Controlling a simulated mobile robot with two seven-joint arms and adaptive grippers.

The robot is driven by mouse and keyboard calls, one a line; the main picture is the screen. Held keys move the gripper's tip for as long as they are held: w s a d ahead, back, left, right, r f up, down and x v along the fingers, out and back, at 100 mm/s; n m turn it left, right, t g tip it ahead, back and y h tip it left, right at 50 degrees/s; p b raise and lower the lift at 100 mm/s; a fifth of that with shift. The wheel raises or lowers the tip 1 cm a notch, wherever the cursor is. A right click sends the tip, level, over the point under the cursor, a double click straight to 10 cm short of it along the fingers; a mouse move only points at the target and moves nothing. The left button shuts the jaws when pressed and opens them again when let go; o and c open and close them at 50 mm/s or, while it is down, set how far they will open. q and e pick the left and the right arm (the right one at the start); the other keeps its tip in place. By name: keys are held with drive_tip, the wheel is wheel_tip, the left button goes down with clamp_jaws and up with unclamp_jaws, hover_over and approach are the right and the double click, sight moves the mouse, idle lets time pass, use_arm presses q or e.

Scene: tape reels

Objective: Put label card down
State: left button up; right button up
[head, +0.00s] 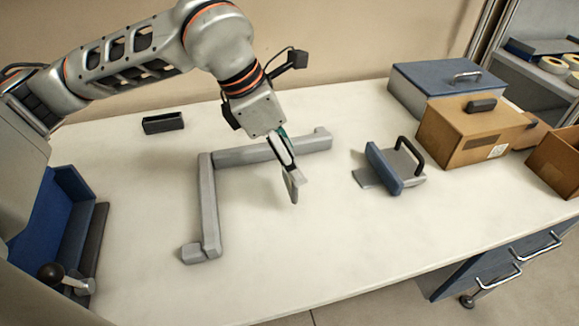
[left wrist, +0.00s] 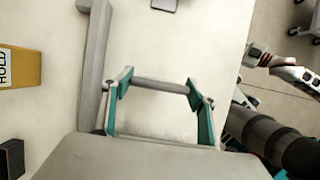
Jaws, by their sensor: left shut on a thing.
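My left gripper (head: 287,160) is over the worktop, pointing down, within the area of the grey L-shaped frame. It is shut on the label card (head: 292,187), a thin grey piece that hangs tilted below the fingers. In the left wrist view the card (left wrist: 160,87) shows as a narrow grey bar between the teal-padded fingers. The card's face is not readable. Whether its lower edge touches the worktop, I cannot tell. My right gripper cannot be made out in either view.
The grey frame (head: 208,205) lies around the card's left and back. A blue-and-grey handled piece (head: 385,168) is right. A dark block (head: 163,122) is back left. A yellow HOLD piece (left wrist: 20,72) shows in the wrist view. Boxes (head: 465,143) stand right. The front worktop is clear.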

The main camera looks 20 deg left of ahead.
use_arm(q)
drive_tip(key=shift+f, duration=1.55)
drive_tip(key=shift+f, duration=0.2)
drive_tip(key=o, duration=1.1)
drive_tip(key=shift+r, duration=0.1)
drive_tip(key=shift+r, duration=0.2)
drive_tip(key=v, duration=1.2)
drive_tip(key=shift+p, duration=0.45)
